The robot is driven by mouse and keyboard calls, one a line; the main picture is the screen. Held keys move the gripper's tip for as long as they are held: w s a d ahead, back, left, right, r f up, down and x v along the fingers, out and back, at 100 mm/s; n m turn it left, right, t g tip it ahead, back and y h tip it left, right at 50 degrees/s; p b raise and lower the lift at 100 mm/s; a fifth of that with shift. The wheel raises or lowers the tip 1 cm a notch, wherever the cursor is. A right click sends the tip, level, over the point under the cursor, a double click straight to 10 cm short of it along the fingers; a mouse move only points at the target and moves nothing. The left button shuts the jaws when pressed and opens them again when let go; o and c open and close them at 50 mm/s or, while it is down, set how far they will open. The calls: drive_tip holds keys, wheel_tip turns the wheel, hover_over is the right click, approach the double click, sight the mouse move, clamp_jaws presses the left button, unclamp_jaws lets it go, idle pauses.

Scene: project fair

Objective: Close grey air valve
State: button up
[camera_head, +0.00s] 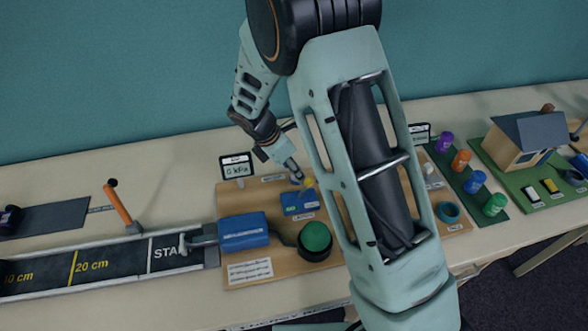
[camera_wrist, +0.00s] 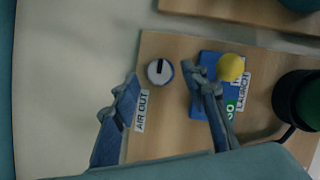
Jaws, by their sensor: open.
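The grey air valve (camera_wrist: 160,71) is a small round, pale grey knob with a dark bar across its top, beside the AIR OUT label (camera_wrist: 142,111) on the wooden board. In the wrist view it lies between the tips of my open gripper (camera_wrist: 160,79). The fingers stand apart on either side and hold nothing. I cannot tell how far above the knob they are. In the head view my gripper (camera_head: 295,174) reaches down over the back part of the board, and I cannot make out the knob there.
A blue launch box (camera_head: 298,203) with a yellow ball-shaped knob (camera_wrist: 230,67) stands close to the right finger. A green dome button (camera_head: 315,236), a blue block (camera_head: 243,231) and a kPa display (camera_head: 237,166) are also on the board (camera_head: 235,201). A launch track (camera_head: 110,267) lies left.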

drive_tip(key=shift+x, duration=0.95)
clamp_jaws()
